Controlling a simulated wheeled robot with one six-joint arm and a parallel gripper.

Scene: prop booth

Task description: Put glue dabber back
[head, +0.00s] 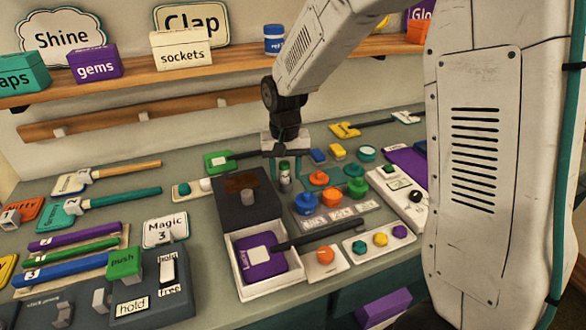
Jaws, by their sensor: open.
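A dark block with a brown recess on top (233,184) and a grey knob stands just left of the bottle. I cannot make out a marked place for the dabber.
A white tray (242,283) holds a purple paddle with a dark handle. Orange, blue and green knobs (306,204) stand right of the bottle. A green-headed paddle (217,162) lies behind. A push/hold panel (150,300) is front left. Wooden shelves (130,76) line the wall.

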